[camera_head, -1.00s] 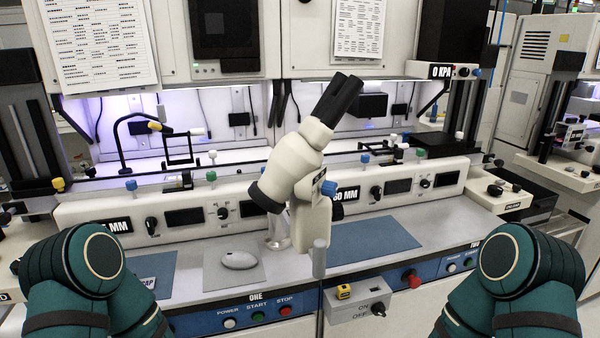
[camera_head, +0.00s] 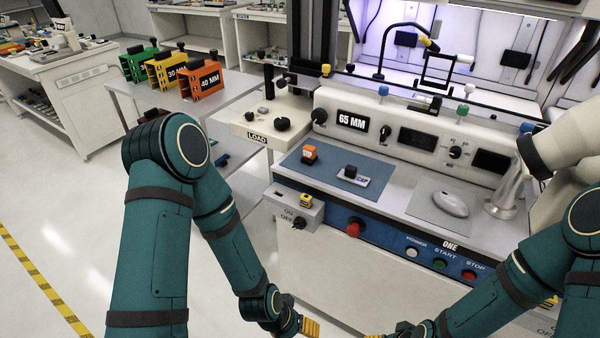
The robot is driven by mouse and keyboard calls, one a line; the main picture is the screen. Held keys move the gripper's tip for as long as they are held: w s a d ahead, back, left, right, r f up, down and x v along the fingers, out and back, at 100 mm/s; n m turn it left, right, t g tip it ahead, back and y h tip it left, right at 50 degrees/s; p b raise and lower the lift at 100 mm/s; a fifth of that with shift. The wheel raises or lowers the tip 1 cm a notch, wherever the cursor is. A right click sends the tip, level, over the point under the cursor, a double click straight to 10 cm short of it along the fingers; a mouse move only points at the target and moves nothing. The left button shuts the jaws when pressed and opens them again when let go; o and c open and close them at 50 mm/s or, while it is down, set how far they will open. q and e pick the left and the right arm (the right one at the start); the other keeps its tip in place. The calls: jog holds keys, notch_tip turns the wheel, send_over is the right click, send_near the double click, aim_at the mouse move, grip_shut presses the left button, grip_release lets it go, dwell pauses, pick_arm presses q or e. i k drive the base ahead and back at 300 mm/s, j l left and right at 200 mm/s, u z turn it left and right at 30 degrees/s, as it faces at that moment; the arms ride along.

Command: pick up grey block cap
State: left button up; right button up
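A small dark grey block (camera_head: 351,171) sits on a white card (camera_head: 362,180) marked CAP, on the blue mat (camera_head: 330,184) at the left of station ONE. My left gripper (camera_head: 309,327) shows only in part at the bottom edge, with orange-yellow ribbed fingers, below and in front of the bench. My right gripper (camera_head: 376,336) is mostly cut off by the bottom edge, to the right of the left one. Both are well apart from the block. Whether either is open or shut does not show.
An orange block (camera_head: 309,153) stands on the mat left of the card. A grey mouse (camera_head: 450,204) lies to the right. A switch box (camera_head: 292,208) juts from the bench front. A side table (camera_head: 137,97) at the left bears green, yellow and orange holders (camera_head: 205,81).

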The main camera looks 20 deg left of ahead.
aim_at(350, 174)
jog(key=i+j, duration=0.1)
jog(key=j+u, duration=0.1)
jog(key=j, duration=0.25)
jog(key=i+j, duration=0.15)
jog(key=j, duration=0.15)
jog(key=i+j+z, duration=0.1)
jog(key=j, duration=0.2)
jog(key=i+j, duration=0.2)
jog(key=j, duration=0.15)
